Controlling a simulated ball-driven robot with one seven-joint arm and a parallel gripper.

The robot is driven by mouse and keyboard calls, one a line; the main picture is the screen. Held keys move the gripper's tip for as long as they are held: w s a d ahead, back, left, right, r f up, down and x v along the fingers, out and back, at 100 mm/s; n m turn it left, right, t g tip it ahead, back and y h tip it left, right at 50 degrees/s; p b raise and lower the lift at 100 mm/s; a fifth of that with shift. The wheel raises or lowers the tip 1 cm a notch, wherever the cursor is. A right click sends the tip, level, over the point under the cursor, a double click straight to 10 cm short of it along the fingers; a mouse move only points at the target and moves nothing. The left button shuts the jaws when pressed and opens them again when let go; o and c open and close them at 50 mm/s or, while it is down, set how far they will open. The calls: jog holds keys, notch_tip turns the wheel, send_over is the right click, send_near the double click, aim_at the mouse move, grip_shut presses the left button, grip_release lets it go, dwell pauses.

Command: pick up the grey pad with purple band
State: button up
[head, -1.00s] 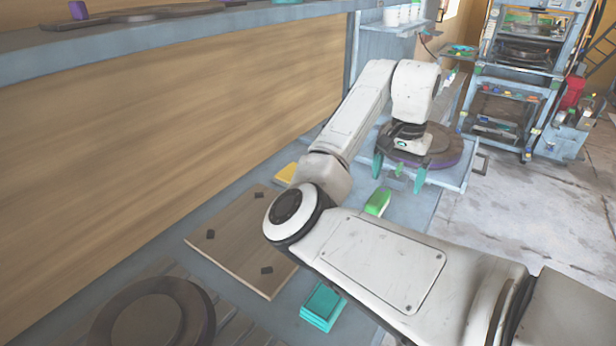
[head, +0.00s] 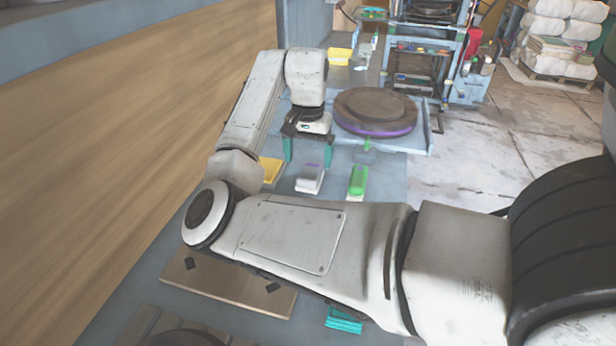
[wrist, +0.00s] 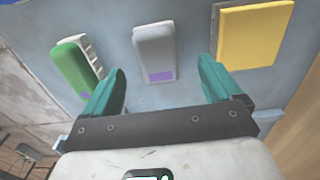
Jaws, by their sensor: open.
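The grey pad with purple band (head: 310,178) lies on the blue-grey bench between a yellow block and a green pad. In the wrist view the grey pad (wrist: 154,52) lies ahead of the fingers and between their lines, its purple band (wrist: 160,76) at the end nearer my gripper. My gripper (head: 307,153) is open and empty, with teal fingers. It is above the bench and apart from the pad. In the wrist view the fingers (wrist: 160,75) are spread wider than the pad.
A green pad (head: 357,182) and a yellow block (head: 269,171) flank the grey pad. A round dark plate with a purple rim (head: 375,129) stands behind. A wooden board (head: 225,285) and a teal stack (head: 343,320) lie nearer. A wooden wall (head: 130,130) runs along the left.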

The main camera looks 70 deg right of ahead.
aim_at(311, 170)
jog(key=shift+s+d+f, duration=0.1)
jog(key=shift+d+f, duration=0.05)
jog(key=shift+f, duration=1.35)
jog(key=shift+s+d+f, duration=0.1)
jog(key=shift+d+f, duration=0.05)
jog(key=shift+f, duration=1.35)
jog(key=c, duration=1.1)
jog(key=shift+r, duration=0.1)
jog(key=shift+r, duration=0.6)
jog(key=s+d+r, duration=0.1)
jog(key=s+r, duration=0.3)
jog(key=s+d+r+p, duration=0.1)
jog(key=s+r, duration=0.2)
jog(key=s, duration=0.2)
jog(key=s+d+r, duration=0.1)
jog(key=s+r, duration=0.3)
jog(key=shift+s+d+r, duration=0.1)
jog(key=shift+s+r, duration=0.2)
jog(key=shift+r, duration=0.05)
